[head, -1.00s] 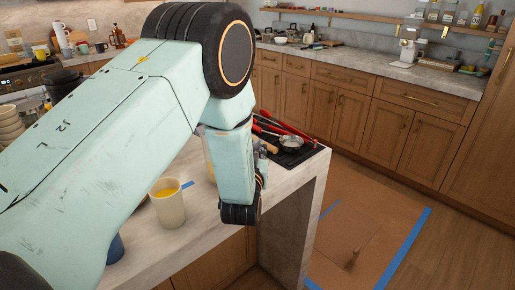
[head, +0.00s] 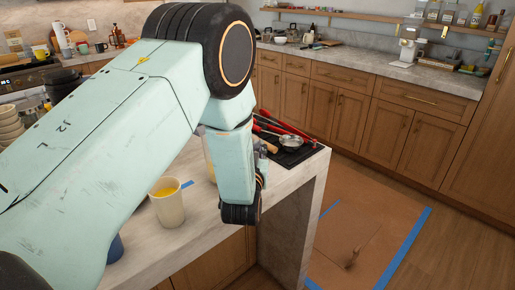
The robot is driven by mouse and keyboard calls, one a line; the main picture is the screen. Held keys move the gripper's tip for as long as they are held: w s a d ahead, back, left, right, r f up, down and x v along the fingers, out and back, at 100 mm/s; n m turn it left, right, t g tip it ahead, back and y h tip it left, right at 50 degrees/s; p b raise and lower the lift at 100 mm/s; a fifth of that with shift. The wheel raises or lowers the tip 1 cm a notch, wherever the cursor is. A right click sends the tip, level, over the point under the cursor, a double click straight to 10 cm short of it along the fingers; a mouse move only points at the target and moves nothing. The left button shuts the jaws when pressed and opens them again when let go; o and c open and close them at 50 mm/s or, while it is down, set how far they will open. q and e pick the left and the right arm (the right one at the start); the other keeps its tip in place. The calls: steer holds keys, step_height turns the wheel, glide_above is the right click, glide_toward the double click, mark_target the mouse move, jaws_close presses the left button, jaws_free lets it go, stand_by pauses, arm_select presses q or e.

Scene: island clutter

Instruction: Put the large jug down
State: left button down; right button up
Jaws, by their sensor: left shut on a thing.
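My left arm crosses the head view from the left, and its wrist hangs over the island counter (head: 185,245). My left gripper (head: 262,167) shows only as a small grey part behind the wrist. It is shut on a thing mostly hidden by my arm. A narrow pale yellowish sliver, probably the large jug (head: 209,165), shows at the left edge of the wrist. I cannot tell whether its base touches the counter. My right gripper is not in view.
A cream cup with yellow contents (head: 168,207) stands on the counter left of my wrist. A black tray (head: 296,155) holds red-handled utensils and a small metal pan (head: 291,142) near the island's right end. Stacked bowls (head: 10,125) stand at the far left.

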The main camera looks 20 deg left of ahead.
arm_select(q)
steer(key=shift+f, duration=0.35)
stand_by(0.3)
steer(key=c, duration=1.3)
jaws_free()
steer(key=v, duration=1.2)
